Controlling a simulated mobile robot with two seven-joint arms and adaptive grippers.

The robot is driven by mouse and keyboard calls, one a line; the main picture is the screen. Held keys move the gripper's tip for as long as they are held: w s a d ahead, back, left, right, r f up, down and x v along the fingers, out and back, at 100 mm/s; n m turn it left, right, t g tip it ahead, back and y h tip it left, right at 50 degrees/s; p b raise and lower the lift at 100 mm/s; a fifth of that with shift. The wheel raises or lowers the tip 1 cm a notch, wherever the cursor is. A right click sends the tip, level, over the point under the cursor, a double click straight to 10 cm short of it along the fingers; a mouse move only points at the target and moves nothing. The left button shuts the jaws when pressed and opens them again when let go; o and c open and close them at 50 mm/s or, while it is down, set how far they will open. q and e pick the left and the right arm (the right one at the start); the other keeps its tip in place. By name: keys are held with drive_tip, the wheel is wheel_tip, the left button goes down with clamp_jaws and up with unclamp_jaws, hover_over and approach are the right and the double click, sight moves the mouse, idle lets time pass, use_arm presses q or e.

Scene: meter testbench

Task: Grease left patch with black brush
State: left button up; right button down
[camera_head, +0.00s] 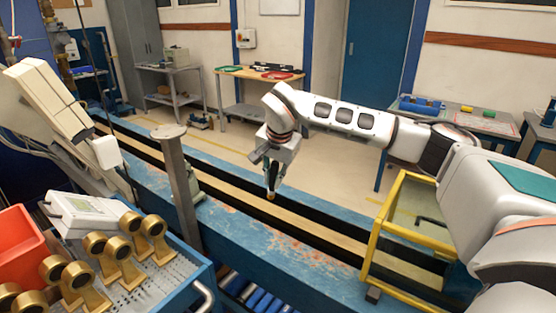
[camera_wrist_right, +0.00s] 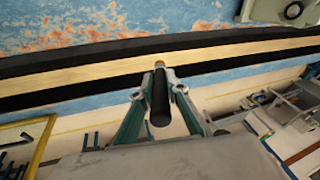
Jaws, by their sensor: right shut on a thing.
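My right gripper (camera_head: 272,178) hangs over the long bench, pointing down. It is shut on a black brush (camera_wrist_right: 160,98), which also shows as a thin dark stick with a light tip in the head view (camera_head: 271,190). In the right wrist view the brush lies between both fingers, its tan tip pointing toward the bench's wood strip. I cannot tell whether the tip touches anything. The blue bench top has worn, rusty patches; one (camera_head: 296,248) shows near the middle front and another (camera_wrist_right: 85,32) in the wrist view. I cannot tell which is the left patch. My left gripper is not in view.
A yellow frame (camera_head: 397,215) stands on the bench at right. A grey post (camera_head: 178,175) rises from the bench at left. A blue trolley (camera_head: 180,284) holds several brass parts (camera_head: 110,255), a white device (camera_head: 80,212) and a red bin (camera_head: 18,250). Tables stand behind.

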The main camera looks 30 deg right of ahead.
drive_tip(key=w+d+r+m+h, duration=0.1)
drive_tip(key=w+d+r+m, duration=0.1)
drive_tip(key=d+r+m, duration=0.1)
drive_tip(key=shift+g, duration=0.3)
drive_tip(key=shift+s+x, duration=0.25)
drive_tip(key=shift+x, duration=0.95)
drive_tip(key=shift+s+x, duration=0.2)
drive_tip(key=shift+x, duration=1)
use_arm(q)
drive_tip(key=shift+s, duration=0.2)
use_arm(e)
drive_tip(key=shift+f, duration=0.1)
